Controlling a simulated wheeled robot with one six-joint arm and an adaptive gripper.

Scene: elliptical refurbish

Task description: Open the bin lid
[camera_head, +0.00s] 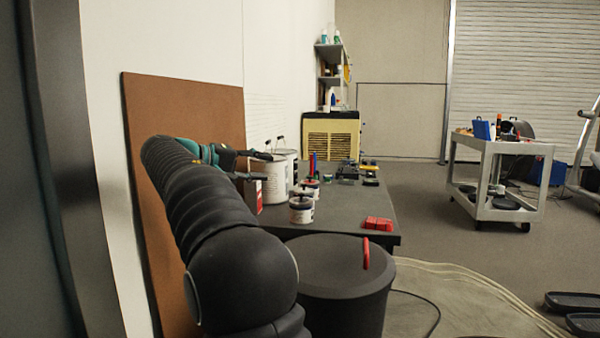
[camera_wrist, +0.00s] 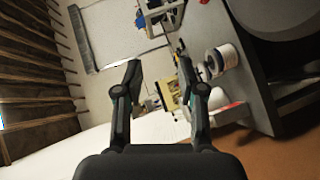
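The bin (camera_head: 345,310) is a dark round drum standing at the near end of the workbench, in the lower middle of the head view. Its lid (camera_head: 318,262) is flat, dark and lies closed on top. A red handle (camera_head: 366,253) stands up at the lid's right side. My gripper (camera_head: 256,166) is above the bench's left side near the paint cans, up and left of the bin and apart from it. In the wrist view my gripper (camera_wrist: 166,85) shows its two fingers spread, with nothing between them.
The dark workbench (camera_head: 385,215) holds a large paint can (camera_head: 281,175), small jars (camera_head: 301,210) and a red block (camera_head: 378,224). A brown board (camera_head: 200,110) leans on the left wall. A grey cart (camera_head: 500,175) stands at right. Floor between bench and cart is clear.

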